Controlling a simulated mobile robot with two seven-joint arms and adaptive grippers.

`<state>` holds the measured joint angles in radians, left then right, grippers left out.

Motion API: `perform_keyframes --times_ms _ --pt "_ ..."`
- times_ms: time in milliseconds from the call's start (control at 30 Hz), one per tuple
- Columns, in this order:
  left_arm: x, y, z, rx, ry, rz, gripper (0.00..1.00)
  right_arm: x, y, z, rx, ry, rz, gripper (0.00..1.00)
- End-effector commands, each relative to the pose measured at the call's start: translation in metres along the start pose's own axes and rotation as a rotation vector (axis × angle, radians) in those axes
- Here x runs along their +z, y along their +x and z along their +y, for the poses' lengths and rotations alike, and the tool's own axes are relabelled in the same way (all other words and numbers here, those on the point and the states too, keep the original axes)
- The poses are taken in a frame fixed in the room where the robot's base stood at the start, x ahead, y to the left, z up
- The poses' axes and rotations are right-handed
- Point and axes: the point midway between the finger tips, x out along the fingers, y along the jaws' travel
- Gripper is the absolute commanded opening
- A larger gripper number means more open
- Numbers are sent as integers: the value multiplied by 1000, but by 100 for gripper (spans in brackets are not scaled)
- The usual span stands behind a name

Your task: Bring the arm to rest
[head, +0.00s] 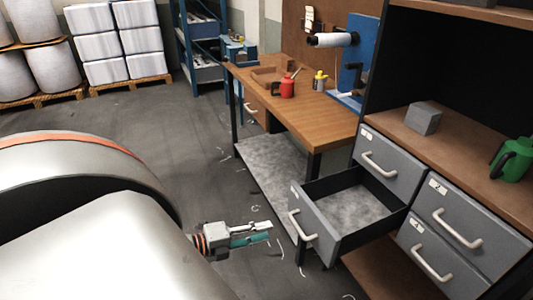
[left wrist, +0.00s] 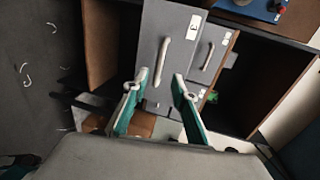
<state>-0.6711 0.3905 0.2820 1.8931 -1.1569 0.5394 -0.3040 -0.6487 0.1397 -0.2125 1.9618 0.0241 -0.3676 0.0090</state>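My left gripper (head: 268,232) is in the head view, low and left of the open drawer. In the left wrist view its two teal-lined fingers (left wrist: 160,78) are apart with nothing held between them. A grey drawer (head: 318,232) is pulled out of the cabinet, and its inside looks empty. Its pale handle (head: 302,226) is to the right of my fingertips, with a visible gap. In the left wrist view a grey drawer front labelled 3 (left wrist: 175,25) and its handle (left wrist: 162,61) lie beyond the fingertips. My right gripper is not in view.
Closed drawers (head: 455,220) sit beside the open one. A grey block (head: 423,118) and a green can (head: 513,158) stand on the cabinet top. A wooden workbench (head: 310,108) holds a red oil can (head: 287,88). The floor (head: 130,125) at left is largely clear.

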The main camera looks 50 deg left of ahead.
Motion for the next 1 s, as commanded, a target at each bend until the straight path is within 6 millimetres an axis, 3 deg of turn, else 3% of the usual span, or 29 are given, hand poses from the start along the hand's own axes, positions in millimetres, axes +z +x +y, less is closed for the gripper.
perform_keyframes --times_ms 567,767,867,1000 --pt "-3 3 0 -9 -36 -12 27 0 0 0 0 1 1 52" --pt "-27 19 10 -55 -357 -121 27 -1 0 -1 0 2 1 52" --pt "-49 29 28 -48 -611 -198 27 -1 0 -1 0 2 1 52" --pt "-96 41 63 18 -963 -283 27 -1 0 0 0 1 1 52"
